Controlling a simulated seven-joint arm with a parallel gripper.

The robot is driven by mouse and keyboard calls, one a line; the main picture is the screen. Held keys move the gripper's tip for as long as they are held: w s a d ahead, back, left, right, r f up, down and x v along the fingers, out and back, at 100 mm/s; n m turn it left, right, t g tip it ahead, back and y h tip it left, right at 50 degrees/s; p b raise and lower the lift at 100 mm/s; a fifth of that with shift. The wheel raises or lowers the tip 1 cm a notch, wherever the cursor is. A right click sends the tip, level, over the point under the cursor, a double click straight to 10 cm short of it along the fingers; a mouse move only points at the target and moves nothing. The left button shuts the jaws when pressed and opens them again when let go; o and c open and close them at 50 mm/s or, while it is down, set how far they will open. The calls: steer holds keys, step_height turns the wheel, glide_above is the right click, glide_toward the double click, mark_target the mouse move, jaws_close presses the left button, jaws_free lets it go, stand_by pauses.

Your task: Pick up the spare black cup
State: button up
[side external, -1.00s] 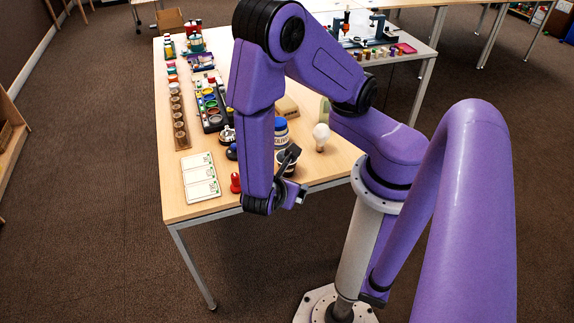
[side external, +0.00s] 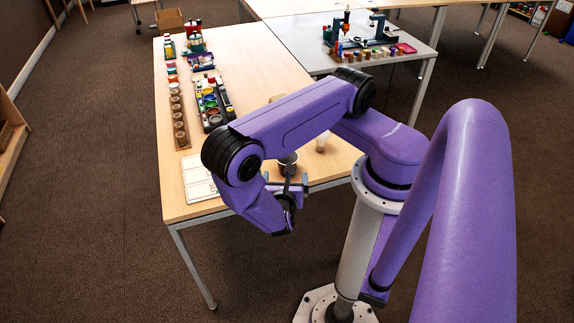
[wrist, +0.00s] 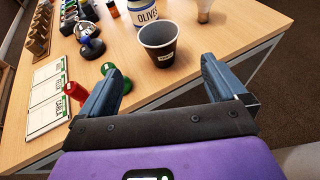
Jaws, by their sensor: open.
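The black cup (wrist: 157,52) stands upright on the table in the wrist view, with a small white label on its front and an empty-looking dark inside. In the side view only its upper part (side external: 287,159) shows above my gripper. My gripper (wrist: 160,66) is open, its two blue-grey fingers spread wide. In the wrist view the cup is ahead of the fingertips and roughly centred between them, and nothing is held. In the side view my gripper (side external: 287,180) is at the table's near edge, pointing toward the cup.
A jar labelled OLIVES (wrist: 142,12) stands right behind the cup, and a light bulb (wrist: 204,8) is behind right. A green piece (wrist: 116,78) and a red piece (wrist: 75,91) are by the left finger. White cards (wrist: 48,98) lie further left. Table right of the cup is bare.

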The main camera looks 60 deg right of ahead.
mark_target(287, 160)
steer(key=shift+x, duration=6.3)
steer(key=shift+r, duration=0.1)
steer(key=c, duration=1.1)
steer(key=shift+o, duration=0.2)
